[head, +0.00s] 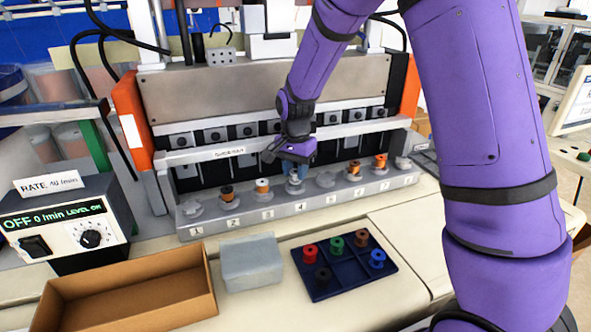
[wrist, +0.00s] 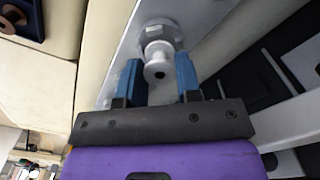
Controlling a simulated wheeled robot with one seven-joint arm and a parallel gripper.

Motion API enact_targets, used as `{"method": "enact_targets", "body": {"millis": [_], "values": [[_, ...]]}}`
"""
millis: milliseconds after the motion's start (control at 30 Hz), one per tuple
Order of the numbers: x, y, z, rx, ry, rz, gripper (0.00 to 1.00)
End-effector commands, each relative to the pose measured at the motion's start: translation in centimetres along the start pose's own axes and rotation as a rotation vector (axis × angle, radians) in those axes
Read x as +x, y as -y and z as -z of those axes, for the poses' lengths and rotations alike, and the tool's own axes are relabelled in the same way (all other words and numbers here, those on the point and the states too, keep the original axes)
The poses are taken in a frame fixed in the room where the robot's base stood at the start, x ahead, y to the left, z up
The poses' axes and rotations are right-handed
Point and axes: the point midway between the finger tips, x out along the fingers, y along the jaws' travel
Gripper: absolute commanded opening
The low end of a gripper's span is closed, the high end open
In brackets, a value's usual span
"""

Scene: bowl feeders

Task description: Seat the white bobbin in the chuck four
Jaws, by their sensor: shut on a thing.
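The white bobbin (wrist: 157,70) is between the blue fingers of my gripper (wrist: 158,82) in the wrist view, with its dark centre hole facing the camera. My gripper is shut on it. The grey chuck four (wrist: 161,31) is directly behind the bobbin and in line with it. The bobbin's far end meets the chuck; how deep it sits is hidden. In the head view my gripper (head: 295,172) points down over the chuck above label 4, and its fingers mostly cover the bobbin there.
Neighbouring chuck three holds an orange-and-white bobbin (head: 262,186); chuck five (head: 325,180) is empty. Other bobbins stand on chucks two, six and seven. A blue tray (head: 337,282) with several coloured bobbins, a grey box (head: 251,262) and an open cardboard box (head: 125,302) lie in front.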

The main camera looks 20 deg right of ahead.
Motion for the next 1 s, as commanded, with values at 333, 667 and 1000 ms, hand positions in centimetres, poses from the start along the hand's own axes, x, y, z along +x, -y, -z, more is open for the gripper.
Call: {"method": "enact_targets", "body": {"millis": [333,667,1000], "values": [[0.3,0.0,0.0,0.0,0.0,-0.001,0.09],[0.9,0.0,0.0,0.0,0.001,-0.001,0.09],[1.2,0.0,0.0,0.0,0.0,0.0,0.42]]}}
